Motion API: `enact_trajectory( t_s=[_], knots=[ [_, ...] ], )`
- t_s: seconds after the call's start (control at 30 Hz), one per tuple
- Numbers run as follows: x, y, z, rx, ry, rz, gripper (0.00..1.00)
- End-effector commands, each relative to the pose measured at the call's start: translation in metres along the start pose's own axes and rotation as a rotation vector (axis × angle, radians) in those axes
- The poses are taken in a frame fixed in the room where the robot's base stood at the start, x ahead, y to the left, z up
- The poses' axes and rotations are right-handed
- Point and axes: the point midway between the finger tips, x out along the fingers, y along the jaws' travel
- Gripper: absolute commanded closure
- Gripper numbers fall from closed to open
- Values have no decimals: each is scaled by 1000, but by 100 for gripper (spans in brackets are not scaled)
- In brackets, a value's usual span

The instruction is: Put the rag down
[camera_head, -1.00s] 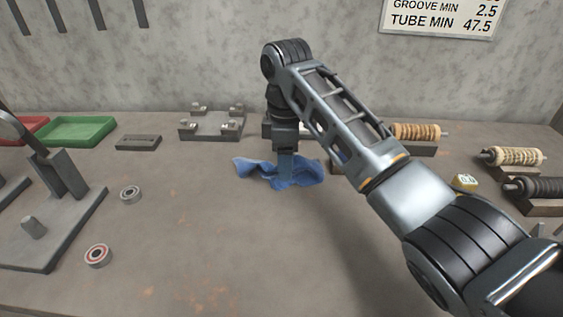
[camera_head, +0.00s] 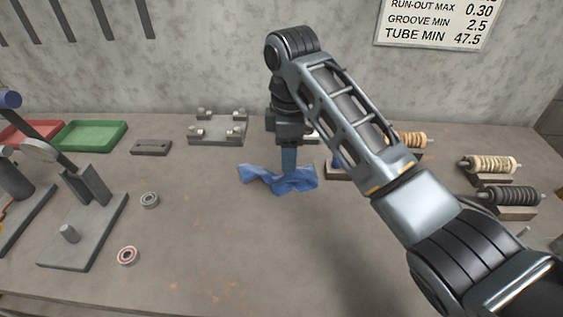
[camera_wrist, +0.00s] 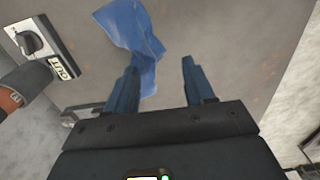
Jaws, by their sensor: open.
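The blue rag (camera_head: 280,179) lies crumpled on the bench top in the middle of the head view. It also shows in the wrist view (camera_wrist: 138,34), spread on the bench past the left finger. My gripper (camera_head: 289,170) points down just above the rag; in the wrist view its two blue fingers (camera_wrist: 158,76) are apart with bare bench between them. The left finger overlaps the rag's edge in that view; I cannot tell whether it touches.
Two bearings, one grey (camera_head: 149,200) and one red-ringed (camera_head: 128,256), lie at the left near a grey press stand (camera_head: 90,235). A green tray (camera_head: 92,135) and a fixture plate (camera_head: 217,130) stand behind. Wound rollers (camera_head: 490,164) sit at the right. The front middle is clear.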

Motion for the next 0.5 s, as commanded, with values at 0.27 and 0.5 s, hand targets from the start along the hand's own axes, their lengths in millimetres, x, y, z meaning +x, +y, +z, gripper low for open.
enact_trajectory(
  t_s=[0.27,0.5],
  knots=[
    [2,3,1,1,-1,-1,63],
    [14,29,3,0,-2,-1,86]
  ],
)
